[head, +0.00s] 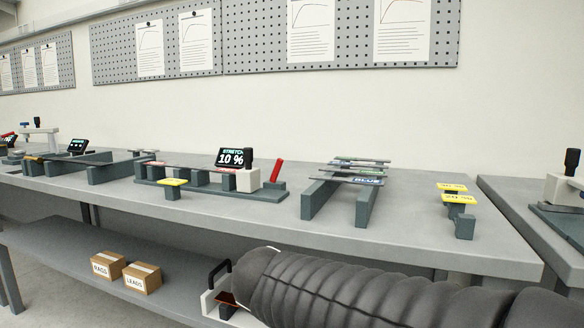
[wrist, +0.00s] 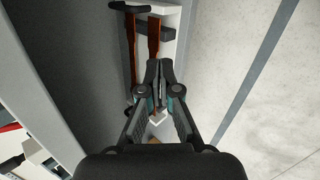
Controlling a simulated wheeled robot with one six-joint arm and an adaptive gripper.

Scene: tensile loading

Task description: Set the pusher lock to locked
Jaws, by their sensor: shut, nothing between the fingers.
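The stretch rig (head: 210,190) stands on the workbench in the head view, with a display (head: 232,157) reading "STRETCH 10 %". At its right end are a pale block (head: 248,180) with a black knob (head: 248,158) and a tilted red lever (head: 276,171). No label shows which of these is the pusher lock, and its setting cannot be read. My gripper (wrist: 158,70) is shut and empty in the wrist view, well away from the rig, low by the bench. In the head view my dark arm fills the lower right and the fingers are hidden.
A white holder (wrist: 168,20) with brown strips lies beyond my fingertips. Two boxes (head: 125,272) sit on the lower shelf (head: 60,250). A rack of labelled strips (head: 345,180) and yellow-tagged blocks (head: 454,198) stand right of the rig. The bench front edge lies above my arm.

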